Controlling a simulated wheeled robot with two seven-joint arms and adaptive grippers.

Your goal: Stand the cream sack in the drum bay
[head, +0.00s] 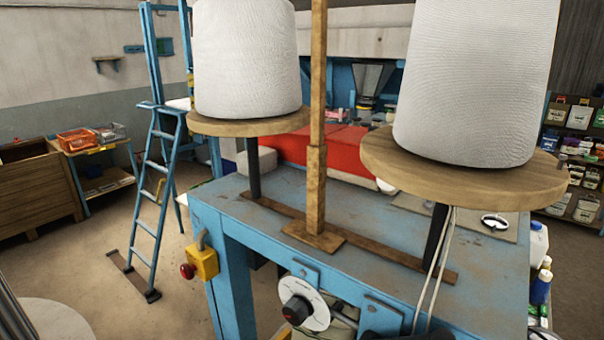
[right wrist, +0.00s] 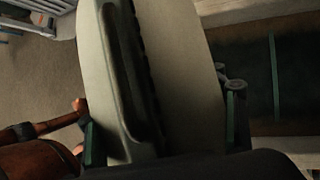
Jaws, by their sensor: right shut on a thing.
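In the right wrist view my right gripper (right wrist: 162,122) is shut on a pale cream sack (right wrist: 185,60). Its green-padded fingers lie on either side of the sack, which fills the middle of that view. A dark fold or seam runs along the sack's length. The sack's far end runs out of the frame, so I cannot tell how upright it stands. In the head view neither gripper can be made out. I cannot pick out a drum bay in either view.
A blue machine table (head: 270,190) stands close in front in the head view. It carries two big white thread cones (head: 248,60) on wooden discs (head: 440,180) and a wooden post (head: 317,190). A blue ladder (head: 155,185) stands at left, with open floor (head: 100,270) around it.

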